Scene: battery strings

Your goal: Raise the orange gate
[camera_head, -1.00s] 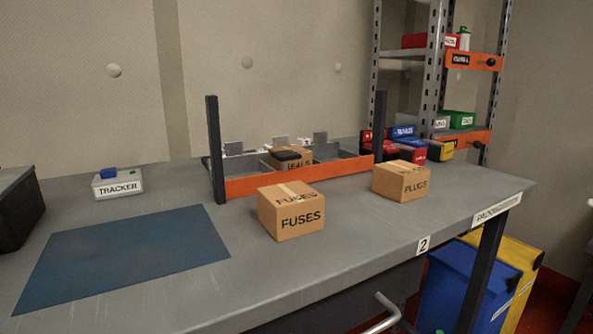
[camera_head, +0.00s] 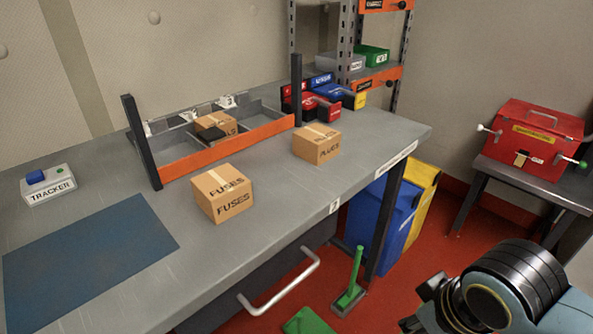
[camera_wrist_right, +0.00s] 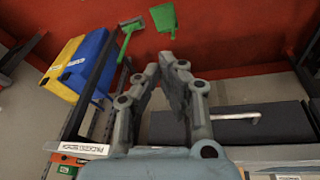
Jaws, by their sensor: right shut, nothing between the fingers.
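The orange gate (camera_head: 228,148) is a long low bar between two dark upright posts, at the front of a grey divided tray on the workbench. It sits down near the bench top in the head view. A box (camera_head: 216,126) and a small black item are behind it. My right arm shows at the lower right of the head view, well away from the gate. In the right wrist view my right gripper (camera_wrist_right: 166,66) is shut and empty, above the floor in front of the bench. My left gripper is in neither current view.
A FUSES box (camera_head: 222,193) and a PLUGS box (camera_head: 316,144) stand in front of the gate. A tracker box (camera_head: 48,187) and blue mat (camera_head: 85,250) lie left. A drawer handle (camera_head: 280,284) juts from the bench front. A red case (camera_head: 535,135) stands right.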

